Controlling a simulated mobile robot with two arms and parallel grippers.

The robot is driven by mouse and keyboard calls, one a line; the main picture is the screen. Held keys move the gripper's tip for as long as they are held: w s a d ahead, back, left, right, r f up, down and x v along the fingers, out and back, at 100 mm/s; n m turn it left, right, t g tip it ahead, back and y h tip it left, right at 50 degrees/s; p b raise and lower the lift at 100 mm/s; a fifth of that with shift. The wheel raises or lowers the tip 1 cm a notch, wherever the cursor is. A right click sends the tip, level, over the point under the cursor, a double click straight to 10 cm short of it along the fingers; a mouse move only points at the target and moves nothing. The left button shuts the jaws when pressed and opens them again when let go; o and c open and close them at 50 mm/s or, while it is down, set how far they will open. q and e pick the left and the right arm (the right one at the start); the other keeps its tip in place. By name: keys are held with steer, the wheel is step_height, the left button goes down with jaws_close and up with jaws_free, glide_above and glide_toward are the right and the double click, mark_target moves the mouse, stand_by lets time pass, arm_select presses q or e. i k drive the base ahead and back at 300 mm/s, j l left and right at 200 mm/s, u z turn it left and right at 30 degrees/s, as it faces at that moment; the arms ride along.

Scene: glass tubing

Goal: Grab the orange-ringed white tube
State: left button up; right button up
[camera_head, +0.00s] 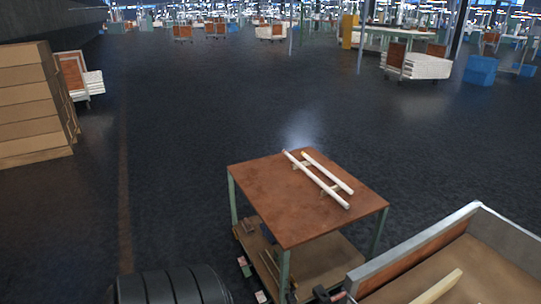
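Two white tubes lie side by side, roughly parallel, on small supports on a brown-topped table with green legs (265,200). The longer tube (315,178) is on the left and nearer side. The shorter tube (328,172) is on the right and farther side. Both run from the table's back edge area toward its right front. The tubes are too small in view to tell which has an orange ring. Neither of my grippers is clearly visible, and nothing is seen touching the tubes.
A cart with grey and brown walls (415,252) stands close at the right, with a pale long piece (437,287) inside. A black ribbed object (172,286) is at the bottom left. Cardboard boxes (32,105) are stacked at left. Dark floor beyond the table is clear.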

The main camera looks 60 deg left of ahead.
mark_target(316, 179)
steer(key=j+u, duration=0.3)
steer(key=j, duration=0.15)
steer(key=i+j+u, duration=0.1)
steer(key=j+u, duration=0.15)
steer(key=j, duration=0.2)
steer(key=i+j+u, duration=0.1)
steer(key=j+u, duration=0.2)
steer(key=j, duration=0.15)
steer(key=i+j, duration=0.1)
steer(key=j, duration=0.3)
steer(key=i+j, duration=0.15)
steer(key=j, duration=0.25)
steer(key=i+j+u, duration=0.1)
steer(key=j, duration=0.35)
steer(key=z, duration=1.5)
